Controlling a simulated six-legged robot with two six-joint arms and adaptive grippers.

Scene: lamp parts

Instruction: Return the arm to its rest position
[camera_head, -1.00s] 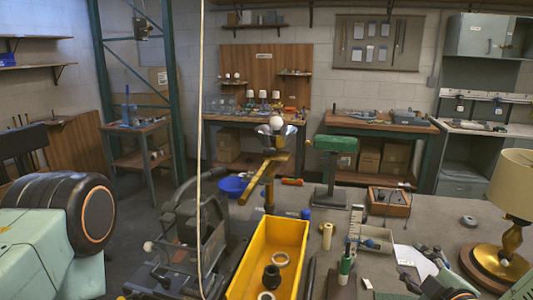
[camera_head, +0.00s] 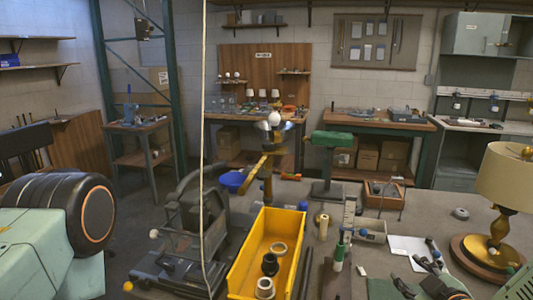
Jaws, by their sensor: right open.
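My right gripper (camera_head: 420,276) is low at the right, dark and partly cut off by the bottom edge. It is open, with nothing seen between its fingers, and lies left of the lamp. The lamp stands upright at the right edge, with a cream shade (camera_head: 503,180), a brass stem (camera_head: 497,228) and a round wooden base (camera_head: 465,257). My left gripper is not in view.
A yellow bin (camera_head: 243,262) with several ring-like parts stands at the bench's front middle. Behind it are a brass arm with a white bulb (camera_head: 273,118) and a green-topped stand (camera_head: 331,138). A wooden tray (camera_head: 383,193) lies further right. Bare bench top shows around (camera_head: 425,212).

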